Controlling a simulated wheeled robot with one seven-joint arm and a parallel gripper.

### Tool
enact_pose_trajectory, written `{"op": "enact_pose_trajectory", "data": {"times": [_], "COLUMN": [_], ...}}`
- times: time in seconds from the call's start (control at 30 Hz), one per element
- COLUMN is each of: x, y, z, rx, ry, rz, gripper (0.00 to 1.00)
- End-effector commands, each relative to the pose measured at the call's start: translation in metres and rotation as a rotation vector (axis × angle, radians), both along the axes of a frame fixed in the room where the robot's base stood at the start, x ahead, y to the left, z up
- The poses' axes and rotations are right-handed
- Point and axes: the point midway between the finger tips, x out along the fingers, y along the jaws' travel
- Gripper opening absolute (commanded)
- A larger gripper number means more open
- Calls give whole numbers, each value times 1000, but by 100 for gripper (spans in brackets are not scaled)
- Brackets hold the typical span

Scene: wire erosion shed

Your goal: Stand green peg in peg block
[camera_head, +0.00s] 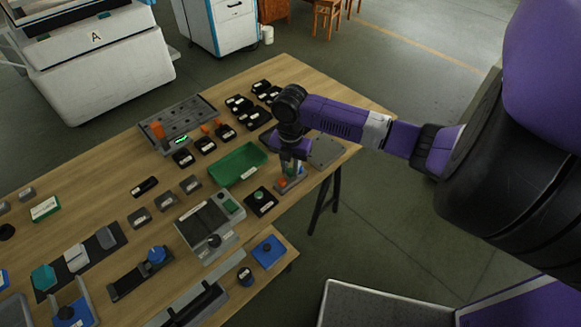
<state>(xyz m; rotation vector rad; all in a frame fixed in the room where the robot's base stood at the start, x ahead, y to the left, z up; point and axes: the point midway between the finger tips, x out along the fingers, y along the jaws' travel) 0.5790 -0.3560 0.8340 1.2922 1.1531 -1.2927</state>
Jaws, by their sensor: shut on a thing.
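My gripper (289,164) points down near the right end of the wooden table. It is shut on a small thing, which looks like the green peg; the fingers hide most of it. Directly below is the small grey peg block (292,183), with a red-orange piece showing at its left side. The gripper is over the block, close to it. The view is too small to tell whether the held peg is inside a hole or just above it.
A grey console (208,228) stands nearer. Several black boxes fill the table's back. The wooden table (110,195) has bare patches.

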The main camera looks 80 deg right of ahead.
Motion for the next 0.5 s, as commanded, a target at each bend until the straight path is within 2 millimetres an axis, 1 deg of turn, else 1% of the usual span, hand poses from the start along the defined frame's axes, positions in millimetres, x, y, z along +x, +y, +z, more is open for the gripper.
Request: {"op": "enact_pose_trajectory", "data": {"times": [0.5], "x": [0], "y": [0], "z": [-8], "rx": [0], "ry": [0], "rz": [0], "gripper": [0]}}
